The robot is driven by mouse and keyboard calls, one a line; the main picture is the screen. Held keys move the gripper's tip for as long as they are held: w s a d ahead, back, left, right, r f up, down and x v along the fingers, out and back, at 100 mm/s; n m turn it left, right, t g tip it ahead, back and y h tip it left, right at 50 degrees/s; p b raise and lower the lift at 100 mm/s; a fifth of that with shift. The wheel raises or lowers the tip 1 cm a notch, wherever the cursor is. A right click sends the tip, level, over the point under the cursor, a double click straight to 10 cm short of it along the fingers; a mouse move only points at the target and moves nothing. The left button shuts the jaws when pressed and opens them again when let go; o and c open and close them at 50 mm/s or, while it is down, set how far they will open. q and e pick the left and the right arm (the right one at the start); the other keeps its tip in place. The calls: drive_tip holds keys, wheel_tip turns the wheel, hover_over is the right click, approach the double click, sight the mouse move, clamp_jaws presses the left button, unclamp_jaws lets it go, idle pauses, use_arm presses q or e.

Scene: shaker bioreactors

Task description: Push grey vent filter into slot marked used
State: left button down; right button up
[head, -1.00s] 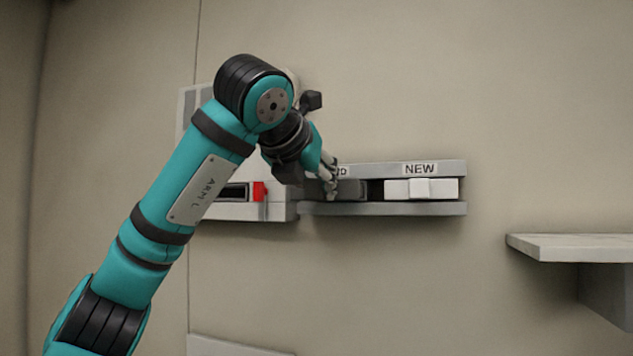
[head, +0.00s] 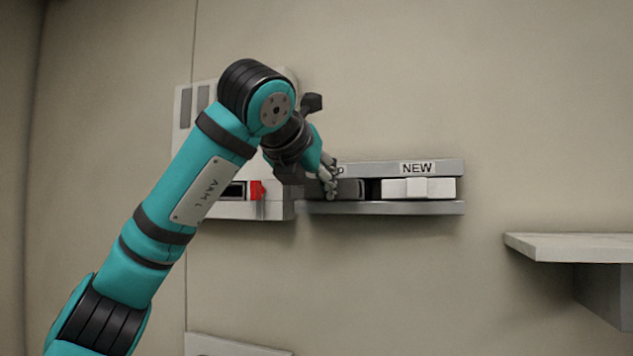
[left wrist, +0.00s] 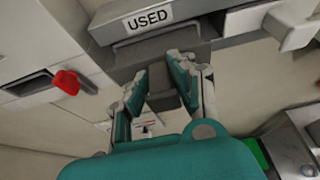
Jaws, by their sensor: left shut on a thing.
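The grey vent filter (head: 350,189) sits in the left slot of the wall rack (head: 440,208), partly hidden by my left gripper (head: 328,184). In the left wrist view, the slot's label reads USED (left wrist: 148,21), and the filter's dark body (left wrist: 155,46) lies between the rack's rails below that label. My left gripper (left wrist: 161,92) is shut on the filter's grey tab, with a finger on each side. How deep the filter sits in the slot is hard to tell. My right gripper is not in view.
A white filter (head: 418,188) sits in the slot marked NEW, right of the grey one. A light wall unit with a red part (head: 256,190) is left of the rack. A shelf (head: 575,246) juts out at the lower right. The wall between is clear.

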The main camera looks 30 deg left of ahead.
use_arm(q)
drive_tip(key=shift+w+a+p, duration=0.15)
drive_tip(key=shift+w+p, duration=0.2)
drive_tip(key=shift+w, duration=0.35)
idle(0.5)
idle(0.5)
drive_tip(key=shift+w+a+p, duration=0.2)
drive_tip(key=shift+w+p, duration=0.1)
drive_tip(key=shift+w, duration=0.35)
drive_tip(key=shift+w+a+p, duration=0.15)
drive_tip(key=shift+w+p, duration=0.15)
drive_tip(key=shift+w, duration=0.35)
idle(0.8)
drive_tip(key=c, duration=1)
unclamp_jaws()
drive_tip(key=shift+c, duration=0.2)
drive_tip(key=shift+s, duration=0.1)
drive_tip(key=v, duration=1.2)
drive_tip(key=shift+d, duration=0.15)
